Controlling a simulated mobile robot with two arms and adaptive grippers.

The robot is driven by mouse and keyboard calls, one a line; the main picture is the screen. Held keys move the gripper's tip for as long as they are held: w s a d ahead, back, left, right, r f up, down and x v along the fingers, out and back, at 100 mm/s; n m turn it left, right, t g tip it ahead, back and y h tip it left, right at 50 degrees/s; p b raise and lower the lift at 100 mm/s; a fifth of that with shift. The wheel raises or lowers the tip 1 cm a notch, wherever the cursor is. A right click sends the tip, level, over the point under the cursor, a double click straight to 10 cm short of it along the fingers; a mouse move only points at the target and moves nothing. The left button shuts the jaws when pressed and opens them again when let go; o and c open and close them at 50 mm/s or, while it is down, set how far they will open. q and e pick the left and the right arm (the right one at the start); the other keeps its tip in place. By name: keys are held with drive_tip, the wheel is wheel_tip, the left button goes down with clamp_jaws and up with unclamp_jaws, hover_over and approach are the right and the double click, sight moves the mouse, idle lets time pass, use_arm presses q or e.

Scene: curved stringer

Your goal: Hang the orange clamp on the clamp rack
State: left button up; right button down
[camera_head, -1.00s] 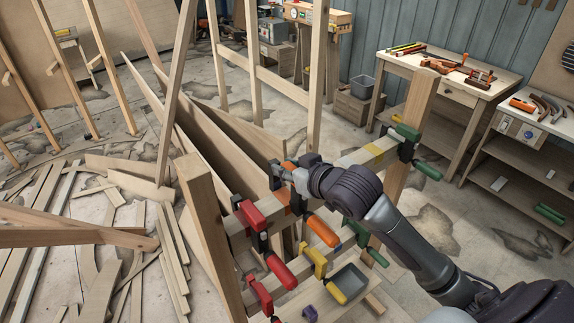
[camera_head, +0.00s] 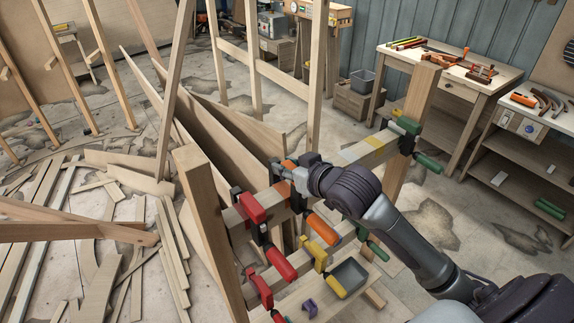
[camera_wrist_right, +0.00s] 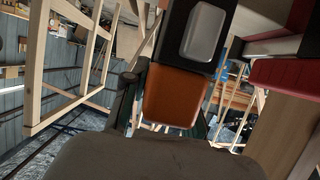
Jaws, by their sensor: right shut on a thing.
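The orange clamp (camera_head: 323,229) is at the clamp rack's upper rail, between a red clamp (camera_head: 249,208) and the green clamps. Its orange handle hangs on the near side of the rail. My right gripper (camera_head: 296,172) is shut on its upper end at the rail; in the right wrist view an orange block (camera_wrist_right: 172,97) and a dark bar sit at the fingers. Whether the clamp rests on the rail I cannot tell. The rack is wooden, with a left post (camera_head: 203,215) and a right post (camera_head: 419,100). My left gripper is out of view.
A yellow clamp (camera_head: 314,252) and a grey tray (camera_head: 350,276) are below the upper rail. A green clamp (camera_head: 407,130) hangs near the right post. Leaning boards (camera_head: 225,140) stand behind the rack. Workbenches (camera_head: 455,75) stand at the right.

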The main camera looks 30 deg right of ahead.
sight(287, 181)
drive_tip(key=shift+f+b, duration=0.65)
drive_tip(key=shift+f, duration=0.4)
drive_tip(key=shift+f, duration=0.15)
drive_tip(key=shift+f, duration=0.4)
drive_tip(key=c, duration=0.8)
unclamp_jaws()
drive_tip(key=shift+s+f, duration=0.1)
drive_tip(key=shift+f, duration=0.05)
